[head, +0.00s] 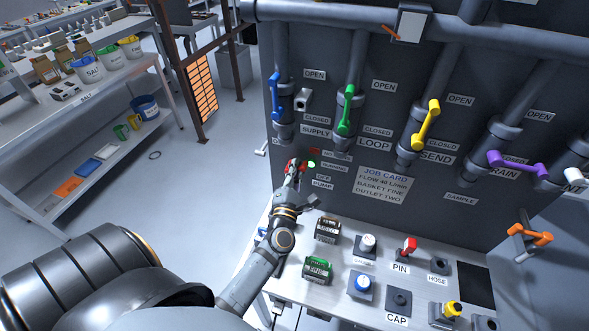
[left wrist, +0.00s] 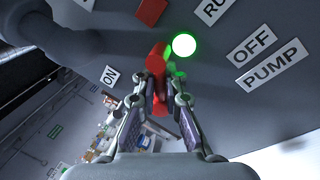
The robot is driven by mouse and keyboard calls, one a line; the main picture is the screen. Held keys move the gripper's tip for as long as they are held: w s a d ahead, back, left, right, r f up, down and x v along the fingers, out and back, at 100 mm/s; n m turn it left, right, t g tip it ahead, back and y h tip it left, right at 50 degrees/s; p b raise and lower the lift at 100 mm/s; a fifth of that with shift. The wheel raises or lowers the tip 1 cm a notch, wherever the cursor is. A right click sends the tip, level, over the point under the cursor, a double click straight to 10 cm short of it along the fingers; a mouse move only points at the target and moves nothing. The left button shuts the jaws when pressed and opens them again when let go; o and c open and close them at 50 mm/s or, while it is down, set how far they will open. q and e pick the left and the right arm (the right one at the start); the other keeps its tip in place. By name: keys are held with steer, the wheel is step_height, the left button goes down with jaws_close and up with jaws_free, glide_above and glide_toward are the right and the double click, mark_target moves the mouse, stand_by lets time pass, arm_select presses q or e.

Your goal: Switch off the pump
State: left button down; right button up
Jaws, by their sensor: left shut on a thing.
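The pump's red switch handle (head: 296,163) is on the dark panel, left of a lit green lamp (head: 311,164). It also shows in the left wrist view (left wrist: 158,58), where the lamp (left wrist: 184,45) glows beside it. The ON label (left wrist: 109,76) is to its left there, and the OFF label (left wrist: 251,44) and PUMP label (left wrist: 272,65) are to its right. My left gripper (head: 293,174) is shut on the red handle, one finger on each side in the wrist view (left wrist: 160,92). The fingers hide part of the handle. My right gripper is not in view.
Blue (head: 275,97), green (head: 345,110), yellow (head: 426,124) and purple (head: 517,164) valve handles line the panel. A bench (head: 335,285) below carries several blocks and fittings. A white shelf table (head: 90,95) stands left, with open floor between.

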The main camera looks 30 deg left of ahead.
arm_select(q)
steer(key=m, duration=0.2)
steer(key=f+m+h, duration=0.1)
steer(key=m, duration=0.1)
steer(key=shift+d+t+b, duration=0.2)
steer(key=shift+t+b, duration=0.1)
steer(key=shift+d+f+m+h, duration=0.1)
steer(key=shift+f+m+h, duration=0.15)
steer(key=shift+m, duration=0.9)
steer(key=shift+f+m+h, duration=0.25)
steer(key=shift+m, duration=0.9)
steer(key=c, duration=1.4)
jaws_free()
steer(key=shift+c, duration=0.2)
steer(key=v, duration=1.2)
steer(key=shift+f, duration=0.2)
